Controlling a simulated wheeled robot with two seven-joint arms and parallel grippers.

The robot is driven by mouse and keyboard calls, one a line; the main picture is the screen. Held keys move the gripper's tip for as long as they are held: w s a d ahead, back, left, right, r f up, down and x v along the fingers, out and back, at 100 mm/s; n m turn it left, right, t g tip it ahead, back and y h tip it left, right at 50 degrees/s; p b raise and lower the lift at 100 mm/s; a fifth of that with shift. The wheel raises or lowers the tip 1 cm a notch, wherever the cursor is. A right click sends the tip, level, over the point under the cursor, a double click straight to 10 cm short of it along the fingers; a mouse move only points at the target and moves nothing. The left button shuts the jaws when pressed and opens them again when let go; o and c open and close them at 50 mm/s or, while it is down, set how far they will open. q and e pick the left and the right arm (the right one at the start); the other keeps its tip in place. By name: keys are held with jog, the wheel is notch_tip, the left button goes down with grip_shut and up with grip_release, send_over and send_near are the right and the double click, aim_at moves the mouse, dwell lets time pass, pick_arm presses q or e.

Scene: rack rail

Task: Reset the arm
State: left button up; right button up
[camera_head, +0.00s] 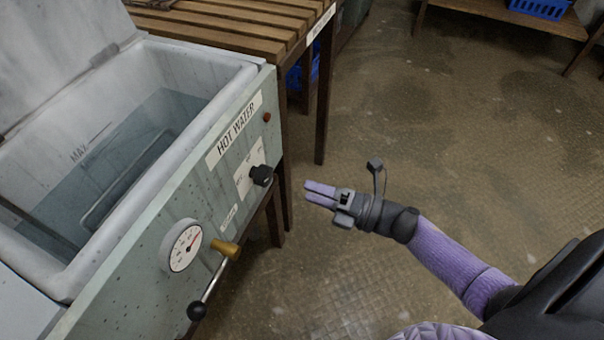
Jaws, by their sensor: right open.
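My right gripper (320,195) is in the middle of the camera_head view, at the end of my purple right arm (450,262), which comes in from the lower right. Its two purple fingers point left, toward the front of the hot water tank (120,262). It is open with a narrow gap, holds nothing, and appears apart from the tank's black knob (262,175). My left gripper is out of view.
The tank's front carries a dial gauge (181,246) and a lever with a brass fitting (226,249) and black ball end (196,311). A slatted wooden bench (235,22) stands behind. A blue crate (540,8) is at the top right.

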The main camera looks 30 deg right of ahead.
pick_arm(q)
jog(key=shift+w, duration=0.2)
pick_arm(e)
jog(key=shift+f, duration=0.1)
